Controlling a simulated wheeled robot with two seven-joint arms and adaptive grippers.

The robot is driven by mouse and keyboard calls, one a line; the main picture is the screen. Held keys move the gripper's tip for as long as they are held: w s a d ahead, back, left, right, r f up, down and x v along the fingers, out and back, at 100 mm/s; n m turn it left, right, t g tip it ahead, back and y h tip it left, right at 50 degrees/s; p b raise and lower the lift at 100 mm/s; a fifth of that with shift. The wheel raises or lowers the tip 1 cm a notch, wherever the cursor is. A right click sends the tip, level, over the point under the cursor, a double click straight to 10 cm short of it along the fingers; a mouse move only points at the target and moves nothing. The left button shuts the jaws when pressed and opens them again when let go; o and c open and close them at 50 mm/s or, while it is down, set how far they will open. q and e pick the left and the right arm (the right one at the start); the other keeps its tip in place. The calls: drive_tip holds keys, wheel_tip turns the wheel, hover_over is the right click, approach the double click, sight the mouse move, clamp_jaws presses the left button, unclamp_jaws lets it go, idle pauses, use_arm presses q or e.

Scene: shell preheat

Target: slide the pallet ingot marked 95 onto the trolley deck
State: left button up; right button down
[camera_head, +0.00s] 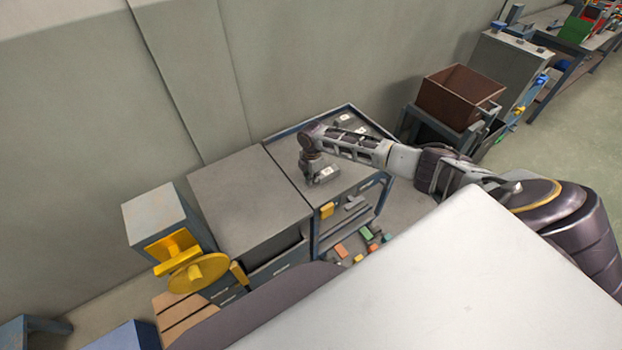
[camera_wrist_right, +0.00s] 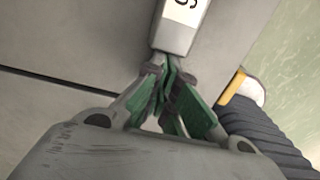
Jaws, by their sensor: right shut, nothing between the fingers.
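A grey ingot (camera_head: 325,174) with a white label lies on the flat grey top of a blue-framed stand (camera_head: 285,158). In the right wrist view the ingot (camera_wrist_right: 178,38) shows a label cut off by the top edge; one digit like a 9 is readable. My right gripper (camera_head: 307,180) points down beside the ingot's left end. In the wrist view its green-padded fingers (camera_wrist_right: 165,82) are shut and empty, close against the ingot's near end; I cannot tell if they touch. I cannot tell which surface is the trolley deck. My left gripper is out of view.
More labelled ingots (camera_head: 345,117) lie at the back of the stand, partly behind my arm. A grey cabinet (camera_head: 245,195) adjoins on the left, with a narrow gap and a clear top. Yellow-fronted machine (camera_head: 155,217) is further left; a brown bin (camera_head: 462,95) stands right.

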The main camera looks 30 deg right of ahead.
drive_tip(key=shift+a, duration=0.1)
drive_tip(key=shift+a+p, duration=0.3)
drive_tip(key=shift+a, duration=0.05)
drive_tip(key=shift+s+a+r+p, duration=0.1)
drive_tip(key=shift+a+p, duration=0.7)
drive_tip(key=shift+a, duration=0.55)
drive_tip(key=shift+a+r, duration=0.1)
drive_tip(key=shift+a, duration=0.1)
wheel_tip(320, 180, up, 10)
drive_tip(key=shift+f+b, duration=0.2)
drive_tip(key=shift+b, duration=0.2)
